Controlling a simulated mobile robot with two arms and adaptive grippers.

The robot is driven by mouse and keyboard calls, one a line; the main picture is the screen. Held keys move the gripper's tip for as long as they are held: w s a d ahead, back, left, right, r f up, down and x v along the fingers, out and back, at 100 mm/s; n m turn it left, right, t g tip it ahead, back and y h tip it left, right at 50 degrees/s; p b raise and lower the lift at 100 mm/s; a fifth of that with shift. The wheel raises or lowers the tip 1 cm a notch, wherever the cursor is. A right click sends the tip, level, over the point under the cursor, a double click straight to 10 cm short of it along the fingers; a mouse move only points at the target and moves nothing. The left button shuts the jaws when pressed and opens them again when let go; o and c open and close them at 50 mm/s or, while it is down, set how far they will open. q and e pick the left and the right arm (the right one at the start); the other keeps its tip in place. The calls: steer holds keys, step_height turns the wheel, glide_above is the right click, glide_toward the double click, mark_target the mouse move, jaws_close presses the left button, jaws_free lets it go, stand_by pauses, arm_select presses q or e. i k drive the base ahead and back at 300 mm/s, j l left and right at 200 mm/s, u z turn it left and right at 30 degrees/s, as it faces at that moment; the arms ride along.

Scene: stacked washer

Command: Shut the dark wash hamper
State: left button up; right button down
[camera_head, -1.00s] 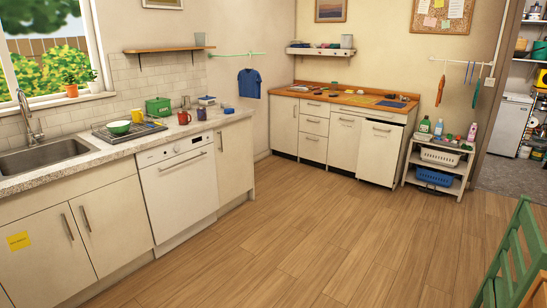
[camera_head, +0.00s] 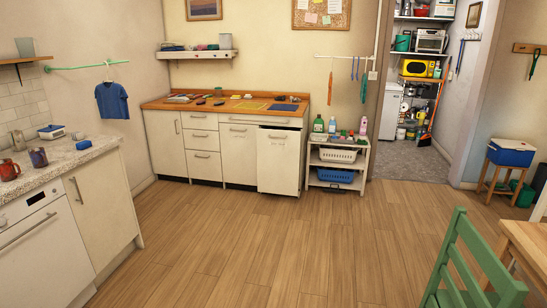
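Along the back wall stands a white cabinet run under a wooden counter (camera_head: 160,104). At its right end a tall white pull-out front (camera_head: 279,162) stands forward of its neighbours, with a dark gap above its top edge. It looks like an open hamper unit. The white front to its left (camera_head: 239,155) looks flush. Both have small marks on them, too small to read, so I cannot confirm which is the dark wash hamper. What is inside the pulled-out unit is hidden. Neither of my grippers shows.
The wooden floor (camera_head: 230,240) before the cabinets is clear. A shelf with white (camera_head: 338,156) and blue baskets (camera_head: 335,175) stands just right of the pulled-out front. A green chair (camera_head: 470,260) is at front right, a white dishwasher (camera_head: 45,255) at left.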

mark_target(278, 149)
steer(key=i+l+z, duration=0.25)
steer(key=i, duration=0.85)
steer(key=i+j+z, duration=0.1)
steer(key=i+z, duration=0.2)
steer(key=i, duration=0.75)
